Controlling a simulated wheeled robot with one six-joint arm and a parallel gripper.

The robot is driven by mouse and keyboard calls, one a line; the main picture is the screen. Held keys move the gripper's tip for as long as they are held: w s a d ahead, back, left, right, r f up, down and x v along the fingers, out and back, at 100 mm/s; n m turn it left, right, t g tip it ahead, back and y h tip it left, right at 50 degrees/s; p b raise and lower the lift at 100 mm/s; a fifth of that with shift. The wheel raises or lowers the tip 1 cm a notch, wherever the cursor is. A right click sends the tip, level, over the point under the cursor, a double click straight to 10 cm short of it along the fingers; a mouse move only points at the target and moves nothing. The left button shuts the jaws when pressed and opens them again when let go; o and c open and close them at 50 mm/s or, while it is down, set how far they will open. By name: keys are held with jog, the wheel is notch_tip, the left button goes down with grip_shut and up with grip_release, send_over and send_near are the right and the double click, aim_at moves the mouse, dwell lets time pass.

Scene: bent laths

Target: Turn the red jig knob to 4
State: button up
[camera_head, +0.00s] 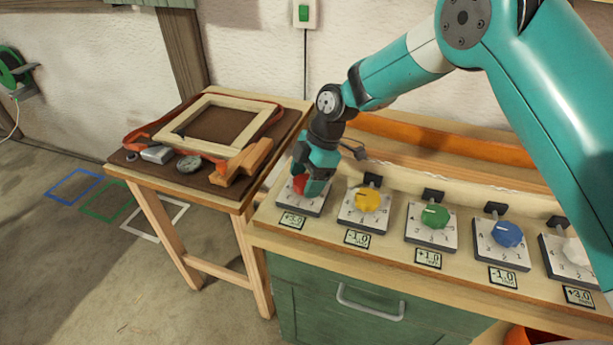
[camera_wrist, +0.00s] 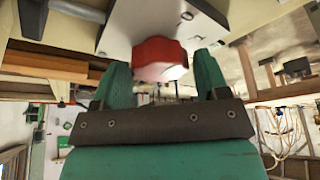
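The red jig knob (camera_head: 298,184) sits on the leftmost white dial plate (camera_head: 312,209) of the bench row. My gripper (camera_head: 316,178) is down at this knob and hides most of it and much of the scale. In the wrist view the red knob (camera_wrist: 160,58) lies between the two green fingertips (camera_wrist: 161,66). The fingers stand apart, one on each side. A narrow gap shows by the right finger; contact on the left side cannot be told. The knob's pointer and setting cannot be read.
Yellow (camera_head: 368,198), green (camera_head: 435,216) and blue (camera_head: 508,234) knobs stand to the right, then a white one (camera_head: 577,251) partly behind my arm. Small number cards lie before the plates. A side table (camera_head: 236,204) with a wooden frame (camera_head: 218,122) stands left.

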jog(key=c, duration=0.6)
